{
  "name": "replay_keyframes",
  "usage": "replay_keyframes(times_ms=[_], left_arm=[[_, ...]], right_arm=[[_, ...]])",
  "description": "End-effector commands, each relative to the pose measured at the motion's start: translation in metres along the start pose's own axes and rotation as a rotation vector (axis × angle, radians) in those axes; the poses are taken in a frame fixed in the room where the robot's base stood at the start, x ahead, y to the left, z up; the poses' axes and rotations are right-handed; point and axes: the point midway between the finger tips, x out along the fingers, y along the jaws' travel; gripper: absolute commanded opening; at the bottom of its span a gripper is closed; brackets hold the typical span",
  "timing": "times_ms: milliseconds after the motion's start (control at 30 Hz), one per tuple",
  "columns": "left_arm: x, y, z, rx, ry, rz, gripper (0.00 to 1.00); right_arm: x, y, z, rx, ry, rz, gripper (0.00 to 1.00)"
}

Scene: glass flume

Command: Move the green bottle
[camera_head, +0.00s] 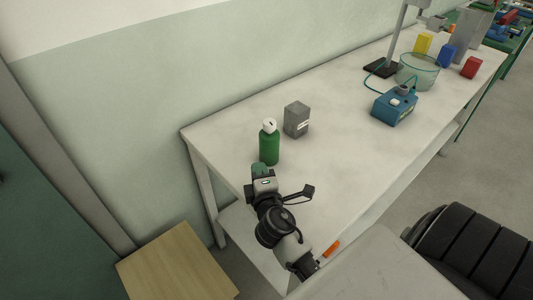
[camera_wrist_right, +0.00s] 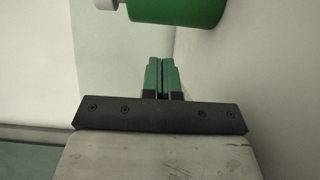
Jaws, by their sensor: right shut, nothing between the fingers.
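The green bottle (camera_head: 269,147) with a white cap stands upright on the white table (camera_head: 343,134), near its left end. My right gripper (camera_head: 260,168) is just in front of the bottle, with its green fingers closed together. In the right wrist view the shut fingertips (camera_wrist_right: 160,62) hold nothing. The bottle (camera_wrist_right: 176,10) shows at the top of that view, cut off by the edge, with a gap between it and the fingers. Part of the bottle's base is close to the gripper in the head view. My left gripper is not in view.
A grey box (camera_head: 296,119) stands right behind the bottle. Further right are a blue device (camera_head: 394,108) with a tube, a glass container (camera_head: 417,72), and yellow (camera_head: 423,43), blue (camera_head: 447,56) and red (camera_head: 471,68) blocks. The table's middle front is clear.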

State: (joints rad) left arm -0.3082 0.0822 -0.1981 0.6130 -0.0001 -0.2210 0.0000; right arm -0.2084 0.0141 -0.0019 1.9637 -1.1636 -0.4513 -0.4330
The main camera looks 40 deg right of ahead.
Motion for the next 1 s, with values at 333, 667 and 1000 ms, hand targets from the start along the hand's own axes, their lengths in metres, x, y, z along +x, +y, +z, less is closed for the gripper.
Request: replay_keyframes(times_ms=[333,667,1000], left_arm=[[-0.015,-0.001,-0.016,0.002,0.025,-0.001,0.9],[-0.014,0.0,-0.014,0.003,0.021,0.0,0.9],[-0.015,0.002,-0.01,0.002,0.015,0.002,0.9]], right_arm=[[0.036,0.0,0.025,-0.001,0.001,-0.002,0.0],[0.039,-0.001,0.028,0.0,0.001,-0.002,0.0],[0.059,0.0,0.049,-0.002,0.0,0.0,0.0]])
